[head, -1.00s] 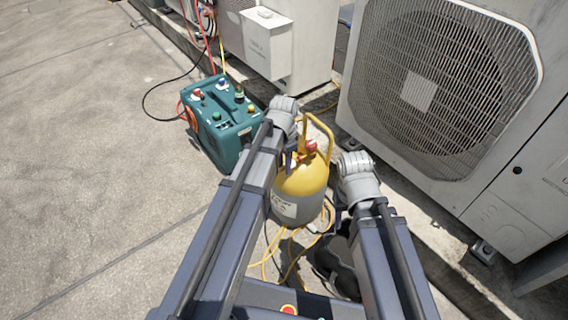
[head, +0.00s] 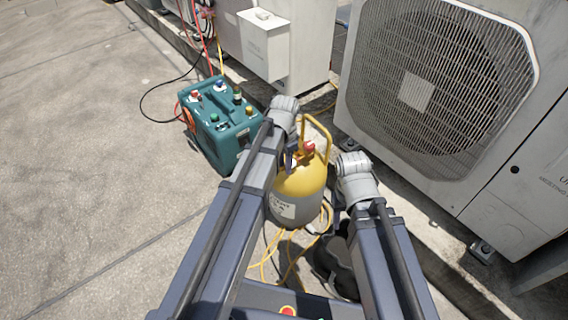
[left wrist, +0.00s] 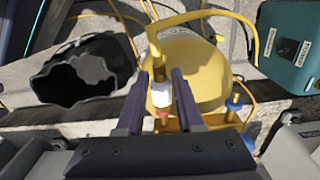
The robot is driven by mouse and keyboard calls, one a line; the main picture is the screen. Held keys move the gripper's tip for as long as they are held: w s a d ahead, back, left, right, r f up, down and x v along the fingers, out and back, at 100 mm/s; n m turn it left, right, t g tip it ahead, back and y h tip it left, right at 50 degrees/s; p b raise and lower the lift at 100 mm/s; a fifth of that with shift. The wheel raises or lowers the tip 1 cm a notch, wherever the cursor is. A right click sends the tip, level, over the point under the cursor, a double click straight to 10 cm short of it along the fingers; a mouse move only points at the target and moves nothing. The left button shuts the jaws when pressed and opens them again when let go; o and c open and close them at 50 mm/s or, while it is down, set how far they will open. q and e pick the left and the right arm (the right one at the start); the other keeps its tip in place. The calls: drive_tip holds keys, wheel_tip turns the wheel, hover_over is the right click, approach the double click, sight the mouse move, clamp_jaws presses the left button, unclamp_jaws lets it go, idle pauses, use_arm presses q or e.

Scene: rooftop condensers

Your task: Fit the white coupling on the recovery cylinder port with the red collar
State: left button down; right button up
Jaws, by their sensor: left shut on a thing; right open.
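The recovery cylinder (head: 300,182) is yellow above and grey below and stands upright ahead of me, with a yellow handle (head: 318,125) and a red part (head: 309,147) on top. My left gripper (head: 291,158) is at the cylinder's top, beside the red part. In the left wrist view its two fingers (left wrist: 159,98) are shut on the white coupling (left wrist: 161,94). A brass piece joins the coupling's far end, and a small red-orange part (left wrist: 162,113) shows at its near end. I cannot tell whether the coupling is seated. My right gripper is hidden beyond my right forearm in the head view.
A teal recovery machine (head: 218,140) with coloured knobs stands left of the cylinder. A large condenser (head: 440,100) stands on the right. The left floor is mostly clear.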

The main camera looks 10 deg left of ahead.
use_arm(q)
drive_tip(key=shift+w, duration=0.1)
drive_tip(key=shift+c, duration=2.3)
unclamp_jaws()
drive_tip(key=s+a, duration=0.4)
drive_tip(key=s, duration=0.1)
drive_tip(key=shift+s+a, duration=0.4)
drive_tip(key=s+d+r+n+y+p, duration=0.1)
drive_tip(key=s+d+r+n+p, duration=0.3)
drive_tip(key=s+d, duration=0.75)
wheel_tip(320, 180, up, 38)
drive_tip(key=w+d+p, duration=0.1)
drive_tip(key=d+p, duration=0.1)
drive_tip(key=p, duration=3.6)
